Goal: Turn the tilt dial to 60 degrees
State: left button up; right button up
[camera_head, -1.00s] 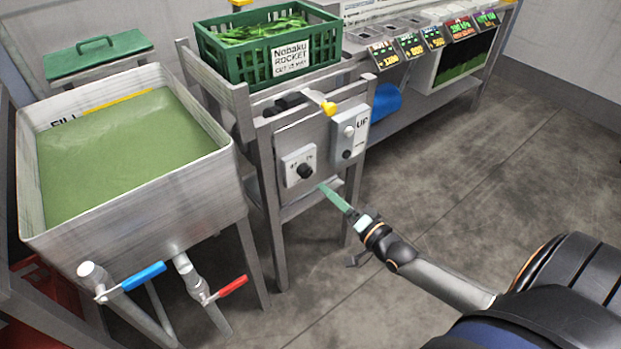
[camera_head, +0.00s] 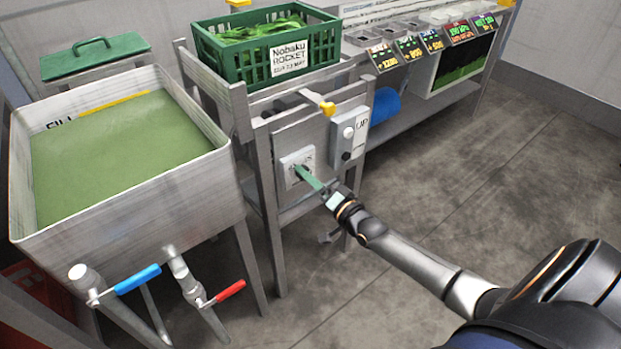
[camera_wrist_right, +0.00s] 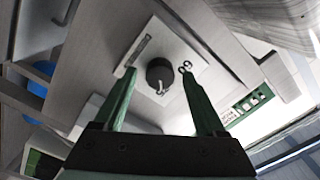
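The tilt dial (camera_wrist_right: 159,74) is a round black knob on a pale plate in the right wrist view. The number 60 shows on the plate beside it, and a faint mark sits near the knob's lower edge. In the head view the dial's plate (camera_head: 288,172) is on the front of the metal stand, and the knob is hidden behind my gripper. My right gripper (camera_wrist_right: 157,90) is open, its two green fingers on either side of the dial in the wrist view. It also shows in the head view (camera_head: 305,172) at the plate. I cannot tell whether it touches the knob. My left gripper is out of view.
A grey control box (camera_head: 350,134) marked UP is right of the dial plate. A green crate of leaves (camera_head: 215,48) sits above on the stand. The metal wash tank (camera_head: 130,200), with blue (camera_head: 138,279) and red (camera_head: 230,291) valve handles, stands left. Open floor lies right.

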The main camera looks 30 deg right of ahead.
grip_shut()
dwell(0.3)
pick_arm(q)
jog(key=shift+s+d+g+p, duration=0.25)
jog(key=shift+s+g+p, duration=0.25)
jog(key=shift+p, duration=0.65)
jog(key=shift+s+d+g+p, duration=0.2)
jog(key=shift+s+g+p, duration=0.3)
jog(key=shift+p, duration=0.6)
pick_arm(e)
jog(key=shift+n, duration=8.9)
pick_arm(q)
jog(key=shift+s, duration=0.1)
pick_arm(e)
jog(key=shift+o, duration=0.3)
grip_release()
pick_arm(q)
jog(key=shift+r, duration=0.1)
